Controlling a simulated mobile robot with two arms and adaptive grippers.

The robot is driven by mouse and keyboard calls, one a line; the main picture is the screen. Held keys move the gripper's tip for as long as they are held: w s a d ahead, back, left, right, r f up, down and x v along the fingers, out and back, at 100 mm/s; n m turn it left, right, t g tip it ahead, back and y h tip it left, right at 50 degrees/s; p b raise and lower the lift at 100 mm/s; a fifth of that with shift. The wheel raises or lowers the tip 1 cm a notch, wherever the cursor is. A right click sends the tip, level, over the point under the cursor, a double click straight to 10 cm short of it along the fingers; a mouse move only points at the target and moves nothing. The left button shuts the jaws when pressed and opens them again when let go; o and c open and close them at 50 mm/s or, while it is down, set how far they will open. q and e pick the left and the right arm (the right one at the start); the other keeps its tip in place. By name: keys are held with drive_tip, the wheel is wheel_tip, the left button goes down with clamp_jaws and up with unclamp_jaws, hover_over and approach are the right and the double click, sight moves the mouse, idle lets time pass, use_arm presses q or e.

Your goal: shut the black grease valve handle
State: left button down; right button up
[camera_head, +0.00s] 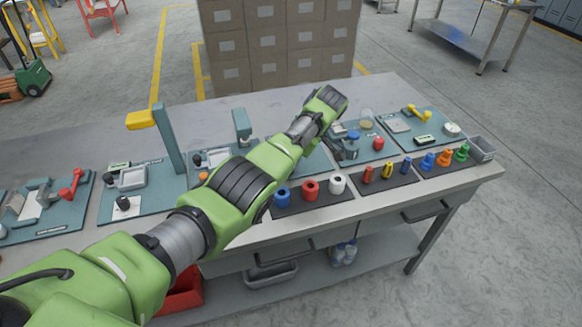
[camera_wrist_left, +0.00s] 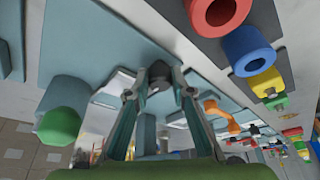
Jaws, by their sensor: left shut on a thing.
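My left gripper (camera_head: 346,150) reaches down to a teal panel at the middle right of the bench in the head view. In the left wrist view my left gripper (camera_wrist_left: 160,90) has its two fingers drawn together on a dark, rounded end, which looks like the black grease valve handle (camera_wrist_left: 159,71). The fingers and my arm hide the handle in the head view, so its angle and the valve body cannot be told. My right gripper is in neither view.
Blue, red and white rings (camera_head: 310,190) stand on a dark mat in front of the gripper. A blue knob (camera_head: 353,134) and a red knob (camera_head: 378,143) are close to it. A teal post with a yellow top (camera_head: 141,120) rises at the left. Stacked cartons (camera_head: 270,45) stand behind the bench.

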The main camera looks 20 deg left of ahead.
use_arm(q)
drive_tip(key=shift+a, duration=0.1)
drive_tip(key=c, duration=1.8)
unclamp_jaws()
drive_tip(key=shift+d+r, duration=0.25)
drive_tip(key=shift+r, duration=0.25)
drive_tip(key=v, duration=1.1)
drive_tip(key=shift+a, duration=0.15)
